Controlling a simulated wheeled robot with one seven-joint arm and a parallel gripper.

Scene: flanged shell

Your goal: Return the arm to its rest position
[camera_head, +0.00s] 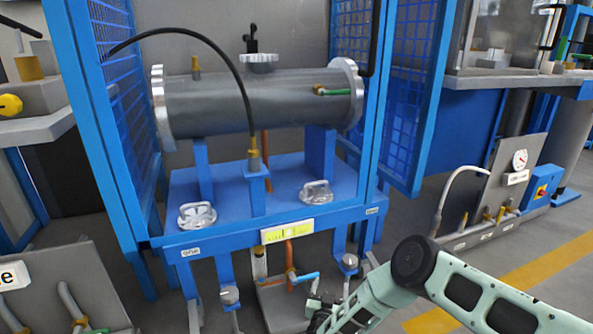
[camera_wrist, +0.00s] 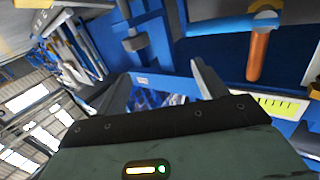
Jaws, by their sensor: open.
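My arm (camera_head: 440,275) is pale green with dark joints and reaches in from the lower right in the head view. It bends at a black elbow and runs down to the bottom edge, low in front of the blue stand. In the wrist view my gripper (camera_wrist: 160,80) is open, with two grey fingers apart and nothing seen between them but blue frame behind. Whether the fingers touch the frame, I cannot tell. The grey flanged shell (camera_head: 265,103) lies level on the blue stand (camera_head: 285,190), inside an open blue mesh cage.
Two metal flange covers with handles, left (camera_head: 197,215) and right (camera_head: 317,191), lie on the stand. Copper pipe (camera_head: 290,255) and valves hang below its front edge, near my arm. A gauge panel (camera_head: 515,175) stands at right. Grey floor with a yellow stripe (camera_head: 540,262) is open at right.

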